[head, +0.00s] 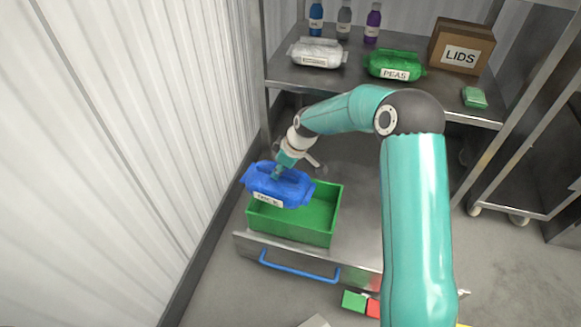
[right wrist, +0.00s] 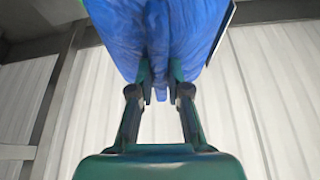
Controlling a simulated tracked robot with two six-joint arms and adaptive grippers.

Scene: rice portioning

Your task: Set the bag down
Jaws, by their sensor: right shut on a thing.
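A blue bag (head: 279,188) with a white label, whose writing looks like "RICE" but is partly unclear, hangs over the left part of a green open bin (head: 318,218). My right gripper (head: 278,172) is shut on the top of the bag. In the right wrist view the fingers (right wrist: 160,80) pinch a fold of the blue bag (right wrist: 170,35). The bag covers part of the bin's left rim, and I cannot tell whether it touches it. The visible bin floor is empty. My left gripper is not in view.
The bin stands on a low metal surface with a blue handle (head: 298,268) in front. A shelf (head: 298,76) behind holds a white bag (head: 317,53), a green PEAS bag (head: 394,65), a LIDS box (head: 459,47) and bottles. A corrugated wall (head: 150,130) is close on the left.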

